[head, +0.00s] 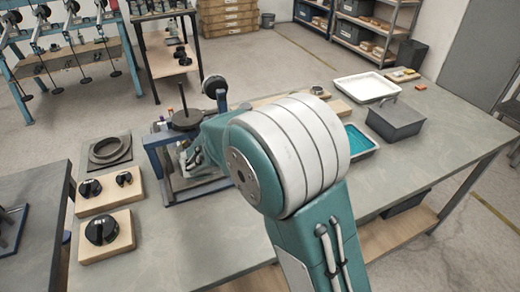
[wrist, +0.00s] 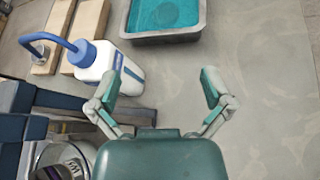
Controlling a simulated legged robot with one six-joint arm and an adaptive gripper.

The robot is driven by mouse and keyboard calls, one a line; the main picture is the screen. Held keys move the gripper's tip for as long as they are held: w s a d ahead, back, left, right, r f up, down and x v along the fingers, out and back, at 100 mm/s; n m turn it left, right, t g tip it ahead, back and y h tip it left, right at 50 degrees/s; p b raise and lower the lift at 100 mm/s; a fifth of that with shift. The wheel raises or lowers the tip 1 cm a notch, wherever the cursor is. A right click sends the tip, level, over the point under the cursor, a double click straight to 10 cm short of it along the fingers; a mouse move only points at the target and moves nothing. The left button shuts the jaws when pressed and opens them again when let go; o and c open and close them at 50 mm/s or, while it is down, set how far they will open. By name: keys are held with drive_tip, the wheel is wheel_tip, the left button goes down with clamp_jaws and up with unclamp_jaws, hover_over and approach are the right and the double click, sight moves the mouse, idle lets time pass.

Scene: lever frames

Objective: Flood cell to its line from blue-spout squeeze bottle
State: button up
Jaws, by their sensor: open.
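The squeeze bottle (wrist: 122,70) shows in the wrist view as a white body with a blue cap and a bent blue spout (wrist: 48,42) pointing left. My gripper (wrist: 166,82) is open and empty. Its left finger is close beside the bottle's body and overlaps its edge in the picture; I cannot tell whether they touch. A round metal-rimmed vessel (wrist: 62,152), perhaps the cell, is partly cut off at lower left; its line and any water level are not readable.
A blue lever frame (head: 158,150) with a dark round weight (head: 187,118) stands left of my arm. A tray of blue-green liquid (head: 362,150), a grey box (head: 397,118) and a white tray (head: 350,90) are on the right. Bare bench lies right of the gripper.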

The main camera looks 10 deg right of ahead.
drive_tip(key=w+a+f+n+t, duration=0.1)
drive_tip(key=a, duration=0.1)
drive_tip(key=w+a+f+n+t, duration=0.1)
drive_tip(key=w+a+f+n, duration=0.1)
drive_tip(key=a, duration=0.1)
drive_tip(key=w+a+f+n+t, duration=0.1)
drive_tip(key=a+f+n, duration=0.1)
drive_tip(key=a, duration=0.1)
drive_tip(key=shift+w+h, duration=0.35)
drive_tip(key=shift+h, duration=0.05)
drive_tip(key=shift+w+f, duration=0.1)
drive_tip(key=x, duration=0.4)
drive_tip(key=shift+s+d, duration=0.3)
drive_tip(key=shift+w+d+f, duration=0.25)
drive_tip(key=shift+w+d, duration=0.45)
drive_tip(key=shift+w, duration=0.25)
drive_tip(key=x, duration=0.4)
drive_tip(key=shift+s+d+r, duration=0.1)
drive_tip(key=shift+s+d, duration=0.05)
drive_tip(key=shift+w+d, duration=0.3)
drive_tip(key=shift+d, duration=0.1)
drive_tip(key=shift+w, duration=0.1)
drive_tip(key=shift+a, duration=0.1)
